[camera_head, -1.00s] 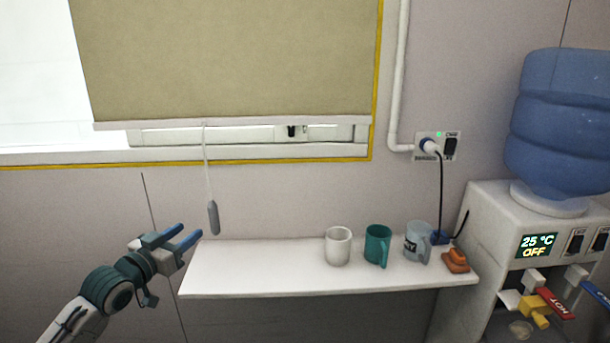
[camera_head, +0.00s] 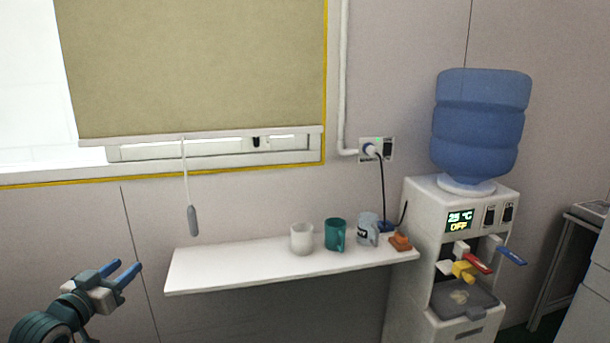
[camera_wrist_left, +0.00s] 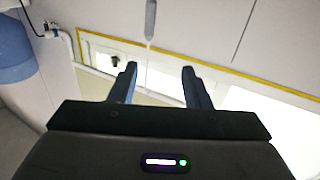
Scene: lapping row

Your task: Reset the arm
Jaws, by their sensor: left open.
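My left gripper (camera_head: 122,274) is open and empty, low at the left in the head view, left of the white shelf and below the blind's pull cord. In the left wrist view its two blue fingers (camera_wrist_left: 158,84) stand apart with nothing between them. The grey cord weight (camera_head: 193,220) hangs from the beige blind (camera_head: 190,65); it also shows at the top of the left wrist view (camera_wrist_left: 150,18), beyond the fingers and apart from them. My right gripper is not in view.
A white shelf (camera_head: 230,270) holds a white mug (camera_head: 301,239), a teal mug (camera_head: 335,235), a grey-blue mug (camera_head: 367,230) and an orange object (camera_head: 400,242). A water dispenser (camera_head: 420,205) with a blue bottle (camera_head: 480,125) stands at the right. Its display reads 25 °C OFF.

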